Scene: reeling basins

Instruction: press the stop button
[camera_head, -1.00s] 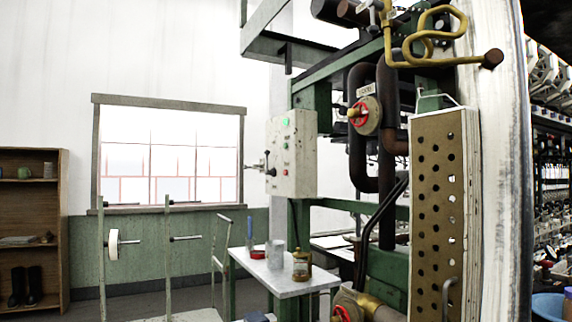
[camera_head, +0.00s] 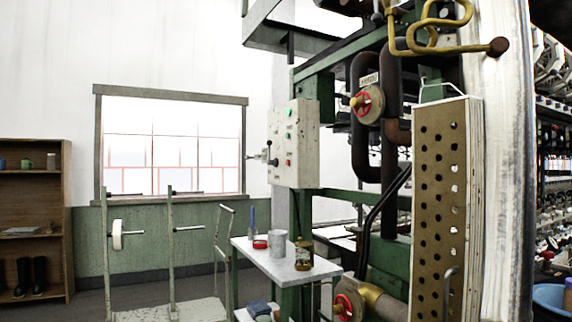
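A pale control box (camera_head: 301,171) is fixed to the green machine frame, in the middle of the view. I cannot read any labels, so which red one is the stop button is not clear. A lever with a dark knob (camera_head: 269,156) sticks out from the box's left side. My gripper is not in view.
A small white table (camera_head: 285,268) with a jar (camera_head: 303,254), a grey cup (camera_head: 276,243) and a red item stands below the box. A trolley with posts (camera_head: 172,255) stands left of it. Pipes with red valve wheels (camera_head: 370,103) and a perforated panel (camera_head: 440,200) fill the right.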

